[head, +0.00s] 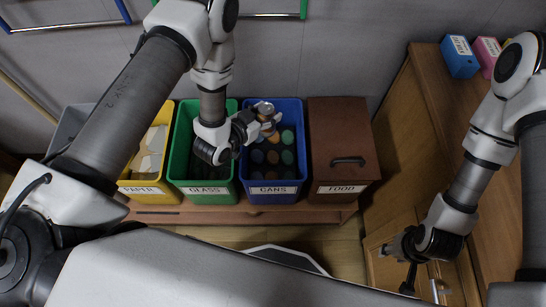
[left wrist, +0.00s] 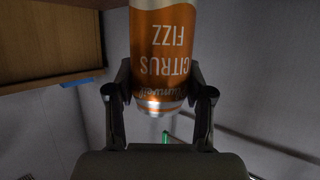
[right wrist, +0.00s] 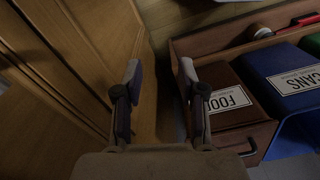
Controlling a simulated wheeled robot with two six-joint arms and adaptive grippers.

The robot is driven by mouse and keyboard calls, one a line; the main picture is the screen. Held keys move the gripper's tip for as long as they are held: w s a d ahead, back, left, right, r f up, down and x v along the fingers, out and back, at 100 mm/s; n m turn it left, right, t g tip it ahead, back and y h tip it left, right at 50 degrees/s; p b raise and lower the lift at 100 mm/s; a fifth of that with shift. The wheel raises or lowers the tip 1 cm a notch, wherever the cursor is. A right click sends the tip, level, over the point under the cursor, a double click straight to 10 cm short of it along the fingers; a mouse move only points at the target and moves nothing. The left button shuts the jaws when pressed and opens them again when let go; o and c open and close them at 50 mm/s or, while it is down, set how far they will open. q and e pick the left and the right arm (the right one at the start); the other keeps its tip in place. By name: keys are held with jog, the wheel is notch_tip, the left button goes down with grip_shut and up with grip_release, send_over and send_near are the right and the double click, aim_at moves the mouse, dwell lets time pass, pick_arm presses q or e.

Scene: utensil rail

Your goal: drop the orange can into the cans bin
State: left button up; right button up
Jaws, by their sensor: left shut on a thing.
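The orange can (left wrist: 160,50), labelled Citrus Fizz, is held between the two fingers of my left gripper (left wrist: 160,98) in the left wrist view. In the head view my left gripper (head: 256,124) holds the can (head: 268,116) above the upper part of the blue cans bin (head: 273,189). Several round can tops show inside that bin. My right gripper (right wrist: 158,88) is open and empty in the right wrist view, beside the wooden cabinet; it shows at the lower right in the head view (head: 408,280).
The green glass bin (head: 207,189) and yellow paper bin (head: 140,189) stand left of the cans bin. The brown food bin (head: 340,140) with a closed lid stands right of it. A wooden cabinet (head: 405,140) with small blue and pink boxes on top is further right.

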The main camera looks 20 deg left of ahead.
pick_arm(q)
notch_tip(320, 180, down, 4)
jog(key=shift+r+b, duration=0.2)
jog(key=shift+b, duration=0.8)
jog(key=shift+r, duration=0.1)
pick_arm(e)
notch_tip(320, 180, down, 3)
jog(key=shift+r, duration=0.1)
pick_arm(q)
jog(key=o, duration=0.9)
jog(key=shift+c, duration=0.2)
jog(key=v, duration=1.2)
jog(key=shift+w+r, duration=0.1)
